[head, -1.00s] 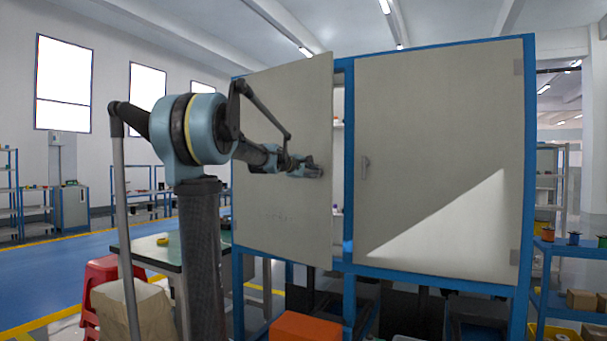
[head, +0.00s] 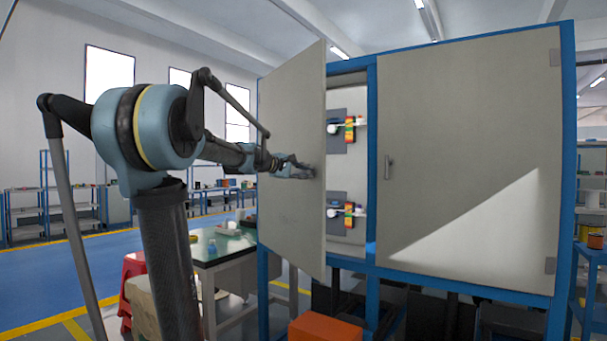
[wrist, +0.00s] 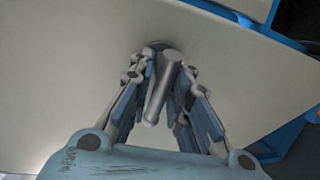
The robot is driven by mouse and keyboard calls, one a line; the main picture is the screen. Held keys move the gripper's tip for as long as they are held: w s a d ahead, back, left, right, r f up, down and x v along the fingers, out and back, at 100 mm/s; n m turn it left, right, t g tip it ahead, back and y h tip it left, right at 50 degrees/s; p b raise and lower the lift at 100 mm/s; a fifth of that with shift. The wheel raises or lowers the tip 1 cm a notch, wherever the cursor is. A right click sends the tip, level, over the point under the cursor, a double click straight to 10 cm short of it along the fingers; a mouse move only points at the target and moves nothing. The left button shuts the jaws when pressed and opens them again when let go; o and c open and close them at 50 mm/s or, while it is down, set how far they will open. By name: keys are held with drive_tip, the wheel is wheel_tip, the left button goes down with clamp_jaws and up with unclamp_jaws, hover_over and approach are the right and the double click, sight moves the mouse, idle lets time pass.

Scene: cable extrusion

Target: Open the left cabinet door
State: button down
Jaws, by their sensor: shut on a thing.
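The left cabinet door (head: 290,225) is a beige panel that stands partly open, swung out toward me on its left side. Through the gap I see the inside of the cabinet (head: 345,188). My gripper (head: 308,171) is at the free right edge of this door. In the wrist view my gripper (wrist: 162,88) has its fingers closed around the grey bar handle (wrist: 161,88) of the door. In the head view the handle is hidden by my gripper. The right cabinet door (head: 470,165) is shut, with its own handle (head: 388,166) at its left side.
An orange box (head: 325,328) stands on the floor below the cabinet. A table (head: 222,244) with small items is behind the door to the left, with a red stool (head: 133,268) beside it. Open blue floor (head: 95,265) lies at the left.

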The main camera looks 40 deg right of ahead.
drive_tip(key=shift+f, duration=0.25)
drive_tip(key=c, duration=1.6)
unclamp_jaws()
drive_tip(key=shift+w, duration=0.15)
drive_tip(key=shift+w+f, duration=0.25)
drive_tip(key=shift+w, duration=0.25)
drive_tip(key=shift+s+r, duration=0.25)
drive_tip(key=shift+s, duration=0.2)
drive_tip(key=v, duration=1.2)
drive_tip(key=shift+w, duration=0.15)
